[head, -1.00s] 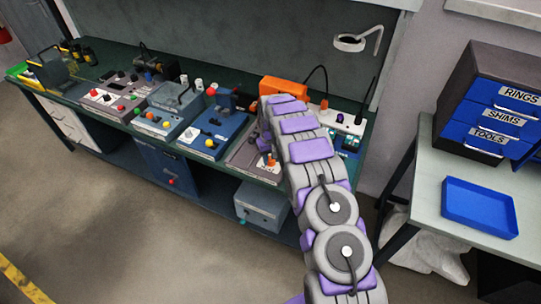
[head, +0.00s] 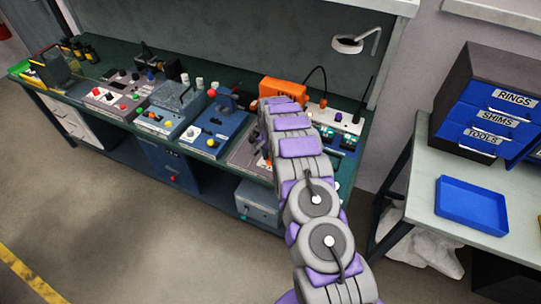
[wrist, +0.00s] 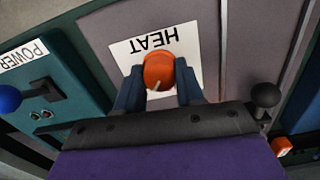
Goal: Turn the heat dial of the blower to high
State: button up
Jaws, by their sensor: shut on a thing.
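The heat dial (wrist: 158,70) is an orange round knob with a pale pointer mark, on a white label reading HEAT that appears upside down in the wrist view. My gripper (wrist: 158,90) is shut on the dial, with one dark blue finger on each side of it. The pointer mark lies toward the gripper's palm. The dial sits on a grey panel (wrist: 205,30). In the head view, the grey unit (head: 243,153) is partly covered by my arm, and the gripper itself is hidden there.
A black ball-ended knob (wrist: 265,95) stands close right of my gripper. A teal panel labelled POWER (wrist: 25,55) with a blue knob (wrist: 8,98) is at left. Several control units line the bench. A side table holds a blue tray (head: 472,205) and drawers (head: 490,115).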

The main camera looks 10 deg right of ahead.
jog(key=shift+m, duration=0.5)
jog(key=o, duration=1)
jog(key=shift+a, duration=0.1)
jog(key=shift+o, duration=0.2)
jog(key=shift+r, duration=0.15)
notch_tip(320, 180, up, 17)
jog(key=p, duration=0.1)
jog(key=shift+p, duration=0.4)
jog(key=shift+r, duration=0.1)
